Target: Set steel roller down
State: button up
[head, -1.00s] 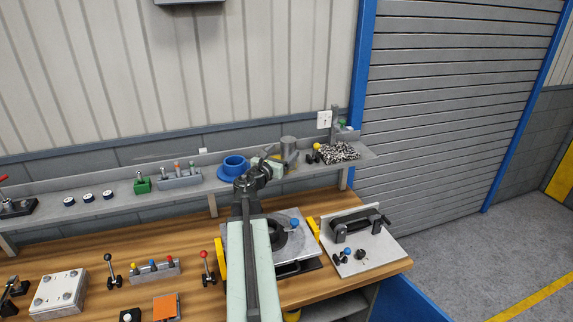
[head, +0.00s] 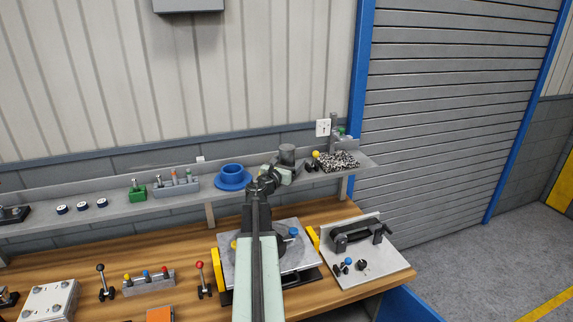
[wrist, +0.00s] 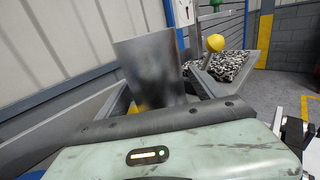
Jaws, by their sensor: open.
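The steel roller (head: 287,154) is a plain grey cylinder. It stands upright at the shelf, left of the yellow-knobbed piece; its foot is hidden behind my gripper in the head view. My gripper (head: 290,168) is open, low around the roller. In the wrist view the roller (wrist: 150,72) rises between the two dark fingers (wrist: 165,100). I cannot tell whether either finger touches it. The lower part of the roller is hidden by the gripper body.
On the shelf (head: 110,214), a blue flanged ring (head: 232,177) stands left of my gripper. A yellow-knobbed piece (head: 315,155) and a tray of speckled bits (head: 342,162) stand close on the right. Below, the wooden bench (head: 190,245) holds a clamp fixture (head: 360,250).

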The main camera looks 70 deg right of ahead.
jog(key=shift+d, duration=0.55)
jog(key=shift+a, duration=0.1)
grip_shut()
jog(key=shift+r, duration=0.1)
notch_tip(320, 180, up, 10)
jog(key=p, duration=1)
